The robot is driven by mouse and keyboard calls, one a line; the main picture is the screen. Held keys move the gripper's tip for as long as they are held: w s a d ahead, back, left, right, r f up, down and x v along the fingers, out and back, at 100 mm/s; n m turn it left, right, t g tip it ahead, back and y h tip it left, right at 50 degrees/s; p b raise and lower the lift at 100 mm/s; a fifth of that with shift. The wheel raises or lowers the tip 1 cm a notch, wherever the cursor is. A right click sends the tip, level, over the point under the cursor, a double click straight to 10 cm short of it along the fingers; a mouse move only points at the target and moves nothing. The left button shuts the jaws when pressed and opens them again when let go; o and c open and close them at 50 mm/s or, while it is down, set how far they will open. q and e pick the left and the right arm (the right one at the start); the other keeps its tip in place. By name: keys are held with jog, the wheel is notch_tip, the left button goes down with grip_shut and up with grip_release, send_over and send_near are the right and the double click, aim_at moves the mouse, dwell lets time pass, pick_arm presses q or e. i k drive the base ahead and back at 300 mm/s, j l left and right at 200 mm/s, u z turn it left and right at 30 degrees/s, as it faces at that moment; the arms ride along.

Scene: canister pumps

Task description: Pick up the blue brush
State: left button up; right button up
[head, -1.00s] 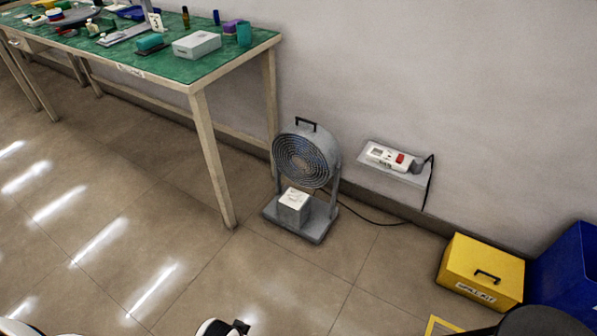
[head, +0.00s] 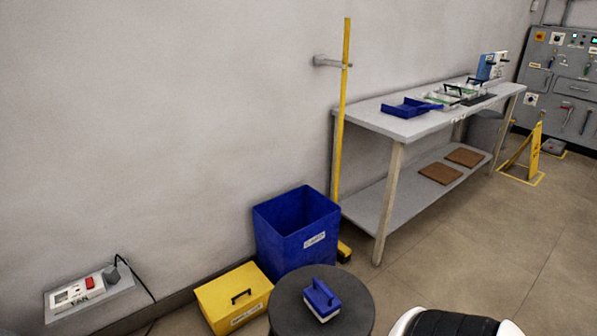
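A blue brush (head: 320,295) with a raised blue handle and a pale underside lies on a round dark stool top (head: 285,303) at the bottom middle of the head view. Nothing is touching it from above. Neither of my grippers can be made out in the view. A white and black part of my own body shows at the bottom edge, to the right of the stool and apart from the brush.
A yellow box (head: 228,298) and a tall blue bin (head: 297,237) stand behind the stool by the wall. A grey workbench (head: 405,125) with a blue tray (head: 412,107) is at the right, beside a yellow pole (head: 343,110).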

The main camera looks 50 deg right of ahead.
aim_at(323, 303)
jog(key=z, duration=1.7)
